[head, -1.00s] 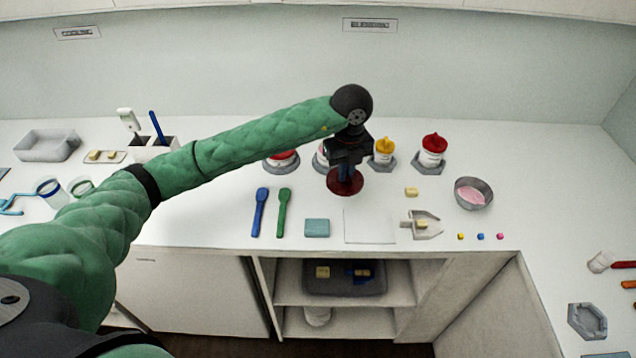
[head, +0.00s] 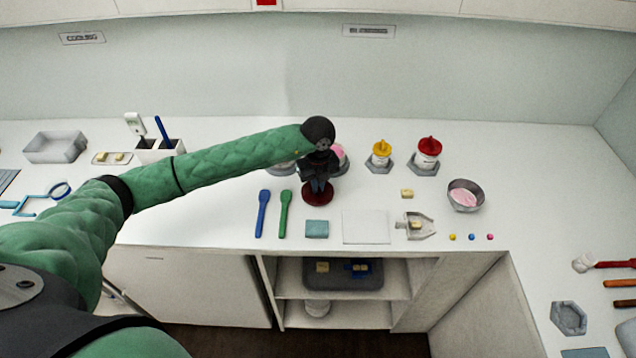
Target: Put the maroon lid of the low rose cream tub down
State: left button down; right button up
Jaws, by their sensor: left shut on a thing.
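My left gripper (head: 318,186) points down over the counter (head: 380,195) and is shut on the maroon lid (head: 317,198). The lid is a round dark red disc with the fingers above its middle. It is at or just above the counter, behind the green spatula; I cannot tell whether it touches. A tub with pink cream showing (head: 343,154), likely the low rose cream tub, stands behind the gripper, partly hidden by it. My right gripper does not show.
Blue (head: 262,213) and green spatulas (head: 285,213), a teal block (head: 317,229) and a white square (head: 366,227) lie in front. Yellow-lidded (head: 381,155) and red-lidded tubs (head: 428,154) stand right. A grey bowl (head: 465,196) holds pink cream. Counter between lid and bowl is mostly clear.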

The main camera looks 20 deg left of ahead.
pick_arm(q)
jog(key=shift+f, duration=0.5)
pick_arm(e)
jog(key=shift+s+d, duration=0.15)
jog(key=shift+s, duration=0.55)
pick_arm(q)
jog(key=shift+f, duration=0.1)
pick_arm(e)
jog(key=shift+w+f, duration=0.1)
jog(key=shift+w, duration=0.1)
pick_arm(q)
jog(key=c, duration=1.5)
grip_release()
jog(key=shift+c, duration=0.2)
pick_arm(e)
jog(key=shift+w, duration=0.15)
